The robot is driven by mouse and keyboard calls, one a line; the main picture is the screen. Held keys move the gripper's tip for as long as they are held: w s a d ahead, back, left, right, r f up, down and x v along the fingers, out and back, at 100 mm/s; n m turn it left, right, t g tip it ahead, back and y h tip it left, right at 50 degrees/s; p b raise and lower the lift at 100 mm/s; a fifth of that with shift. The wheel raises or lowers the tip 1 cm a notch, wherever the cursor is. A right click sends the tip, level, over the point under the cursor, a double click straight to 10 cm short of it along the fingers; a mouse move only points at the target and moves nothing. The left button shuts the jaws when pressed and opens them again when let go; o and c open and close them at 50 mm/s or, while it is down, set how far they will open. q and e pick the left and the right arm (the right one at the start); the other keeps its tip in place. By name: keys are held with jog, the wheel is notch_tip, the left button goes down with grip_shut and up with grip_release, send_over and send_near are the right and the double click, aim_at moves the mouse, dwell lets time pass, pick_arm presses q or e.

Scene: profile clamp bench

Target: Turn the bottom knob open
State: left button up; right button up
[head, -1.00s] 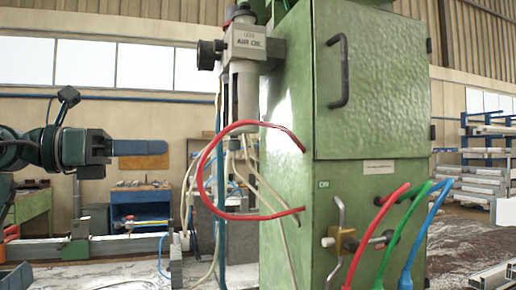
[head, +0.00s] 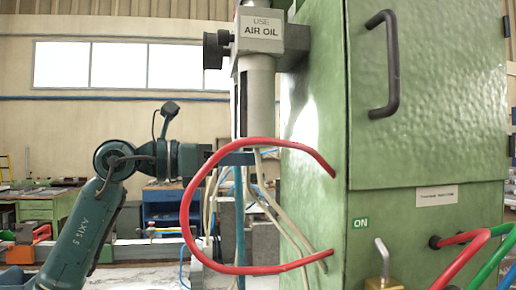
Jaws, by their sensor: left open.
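A brass valve with a bent grey lever (head: 382,262) sits low on the front of the green cabinet (head: 425,110), beside a green ON label; the picture's bottom edge cuts off its lower part. A black knob (head: 214,50) sticks out left from the grey AIR OIL unit higher up. I cannot tell for certain which is the bottom knob. My left gripper (head: 246,158) is open, seen edge-on, and points right just below the AIR OIL cylinder. The red hose crosses in front of it. It is apart from the valve and the black knob. My right gripper is out of view.
A red hose (head: 184,215) loops out from the cabinet's left side around my left gripper. Pale hoses hang behind it. Red, green and blue hoses (head: 465,258) leave the cabinet front at lower right. A black door handle (head: 390,62) protrudes above.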

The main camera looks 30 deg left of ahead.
pick_arm(q)
jog(key=x, duration=0.2)
jog(key=shift+w+d+r, duration=0.1)
jog(key=shift+w+d, duration=0.1)
jog(key=shift+w+d+p, duration=0.3)
jog(key=shift+w, duration=0.05)
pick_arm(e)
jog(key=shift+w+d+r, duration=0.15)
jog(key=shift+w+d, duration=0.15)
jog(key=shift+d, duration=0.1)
pick_arm(q)
jog(key=c, duration=0.8)
jog(key=shift+c, duration=1)
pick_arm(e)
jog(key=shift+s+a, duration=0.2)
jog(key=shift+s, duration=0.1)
